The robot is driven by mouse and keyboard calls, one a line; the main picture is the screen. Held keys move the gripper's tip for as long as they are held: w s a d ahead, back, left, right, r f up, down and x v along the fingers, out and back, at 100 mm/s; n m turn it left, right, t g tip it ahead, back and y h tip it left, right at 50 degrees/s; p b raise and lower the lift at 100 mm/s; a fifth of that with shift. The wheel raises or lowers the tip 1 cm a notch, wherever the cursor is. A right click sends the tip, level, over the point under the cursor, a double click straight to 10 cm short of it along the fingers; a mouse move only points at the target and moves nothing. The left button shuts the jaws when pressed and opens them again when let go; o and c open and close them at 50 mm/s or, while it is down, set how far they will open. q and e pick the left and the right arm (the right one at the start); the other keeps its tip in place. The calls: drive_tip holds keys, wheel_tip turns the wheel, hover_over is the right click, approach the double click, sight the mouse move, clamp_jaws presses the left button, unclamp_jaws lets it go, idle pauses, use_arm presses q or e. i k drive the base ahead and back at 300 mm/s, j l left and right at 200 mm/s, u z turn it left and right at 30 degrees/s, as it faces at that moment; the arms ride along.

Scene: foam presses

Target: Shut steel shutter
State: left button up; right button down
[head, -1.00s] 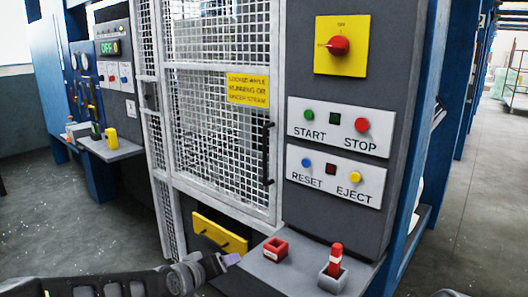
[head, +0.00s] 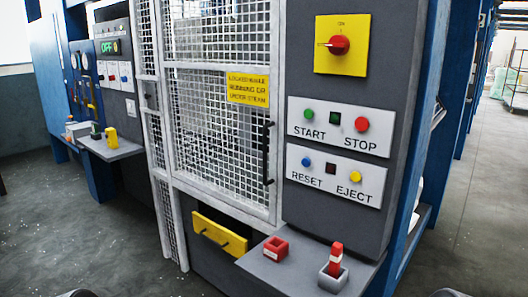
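Nothing in view is plainly a solid steel shutter. The white wire-mesh door (head: 222,140) on the press front is the closest match, and I cannot tell if it is the one meant. It stands upright in its white frame and looks closed. It has a black vertical handle (head: 268,152) on its right side and a yellow warning sign (head: 248,90). Neither gripper is in view; only small dark bits of my arms show at the bottom edge.
Right of the door is a grey panel with a red rotary switch (head: 339,45) and START, STOP, RESET and EJECT buttons. A grey shelf (head: 305,268) below holds a red open box (head: 276,248) and a red-handled item (head: 335,260) in a grey holder. A yellow drawer-like panel (head: 219,233) sits low.

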sight(150, 95)
drive_tip(key=i+j+u, duration=0.55)
drive_tip(key=i+u, duration=0.15)
drive_tip(key=i, duration=0.15)
drive_tip(key=i+j+u, duration=0.1)
drive_tip(key=i+u, duration=0.2)
drive_tip(key=i, duration=0.2)
drive_tip(key=i+j+z, duration=0.1)
drive_tip(key=i+z, duration=0.35)
drive_tip(key=i+j+z, duration=0.2)
drive_tip(key=z, duration=0.25)
drive_tip(key=i+j+z, duration=0.25)
drive_tip(key=z, duration=0.15)
drive_tip(key=i+j+z, duration=0.2)
drive_tip(key=j+z, duration=0.25)
